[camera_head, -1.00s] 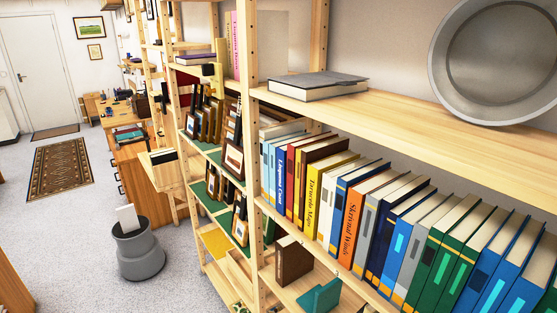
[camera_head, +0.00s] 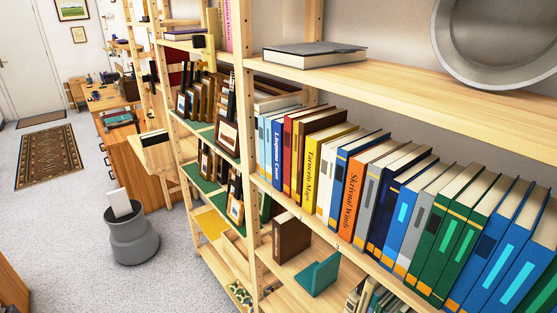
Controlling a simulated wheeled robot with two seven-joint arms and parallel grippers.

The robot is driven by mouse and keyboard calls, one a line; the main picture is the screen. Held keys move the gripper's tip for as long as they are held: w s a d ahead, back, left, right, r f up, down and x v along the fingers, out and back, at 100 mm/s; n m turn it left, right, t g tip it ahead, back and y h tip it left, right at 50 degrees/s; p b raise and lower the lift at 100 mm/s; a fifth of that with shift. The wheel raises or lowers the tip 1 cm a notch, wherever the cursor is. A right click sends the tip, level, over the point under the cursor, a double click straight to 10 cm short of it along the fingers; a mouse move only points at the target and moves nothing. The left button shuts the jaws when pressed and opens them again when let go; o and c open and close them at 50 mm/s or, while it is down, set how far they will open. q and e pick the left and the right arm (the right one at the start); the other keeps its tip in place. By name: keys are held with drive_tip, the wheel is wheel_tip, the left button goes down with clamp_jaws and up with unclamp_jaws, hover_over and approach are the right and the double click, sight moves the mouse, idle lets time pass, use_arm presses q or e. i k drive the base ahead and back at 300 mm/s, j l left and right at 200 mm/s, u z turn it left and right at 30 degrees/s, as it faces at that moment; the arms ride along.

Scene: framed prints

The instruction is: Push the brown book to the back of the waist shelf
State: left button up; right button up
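A brown book (camera_head: 291,239) stands upright on the lower shelf (camera_head: 275,300), below the long row of books, near the left upright post. Another dark brown book (camera_head: 302,139) stands in the row on the shelf above, between a red book (camera_head: 287,142) and a yellow book (camera_head: 316,153). I cannot tell from the picture which shelf is the waist shelf. Neither of my grippers shows.
A grey book (camera_head: 315,52) lies flat on the top shelf (camera_head: 400,85), beside a large grey round pan (camera_head: 497,40). Framed prints (camera_head: 225,140) fill the bay to the left. A grey bin (camera_head: 133,241) stands on the floor, with open carpet (camera_head: 70,240) around it.

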sight(291, 237)
drive_tip(key=i+j, duration=0.2)
drive_tip(key=j, duration=0.2)
drive_tip(key=i+j+z, duration=0.15)
drive_tip(key=j, duration=0.2)
drive_tip(key=i+j, duration=0.15)
drive_tip(key=j, duration=0.25)
drive_tip(key=i+j+z, duration=0.15)
drive_tip(key=j, duration=0.25)
drive_tip(key=i+j, duration=0.15)
drive_tip(key=j, duration=0.25)
drive_tip(key=i+j+z, duration=0.1)
drive_tip(key=j, duration=0.3)
